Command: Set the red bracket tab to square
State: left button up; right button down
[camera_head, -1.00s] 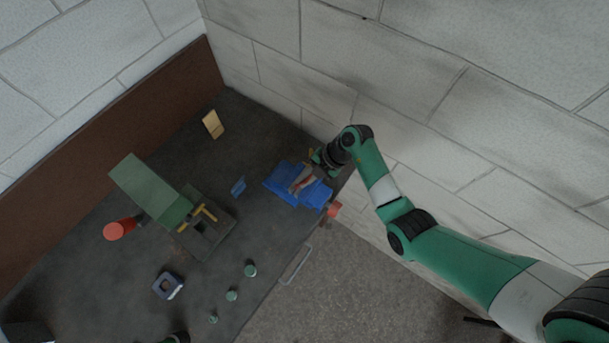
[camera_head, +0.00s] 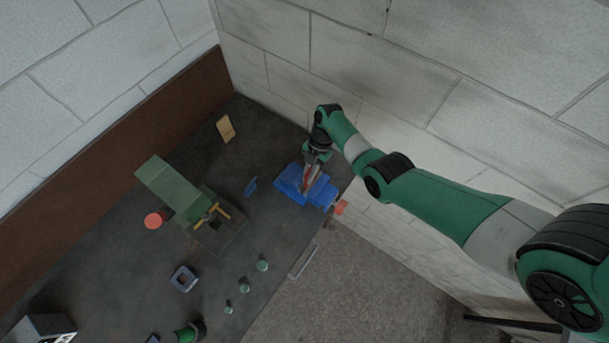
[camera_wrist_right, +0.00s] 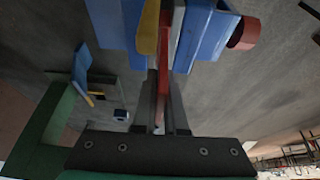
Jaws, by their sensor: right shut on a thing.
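The red bracket tab (camera_wrist_right: 164,75) is a thin red strip at the blue vise (camera_head: 289,184), near the right end of the bench. In the wrist view it runs between the vise's blue blocks (camera_wrist_right: 205,35) and down between my fingers. My right gripper (camera_head: 312,168) is over the vise and is shut on the red tab; it also shows in the wrist view (camera_wrist_right: 161,105). The arm and fingers partly hide the tab in the head view, so its exact angle is hard to tell. My left gripper is not seen.
A red-ended vise part (camera_head: 341,207) sticks out at the bench edge. A small blue plate (camera_head: 251,187), a green machine (camera_head: 172,185) and a tan block (camera_head: 226,129) stand to the left. Several green pegs (camera_head: 262,265) line the front. The wall is close behind.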

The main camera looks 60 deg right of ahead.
jog(key=c, duration=1)
grip_release()
jog(key=shift+o, duration=0.2)
jog(key=p+v, duration=0.2)
jog(key=v, duration=0.9)
jog(key=shift+r, duration=0.25)
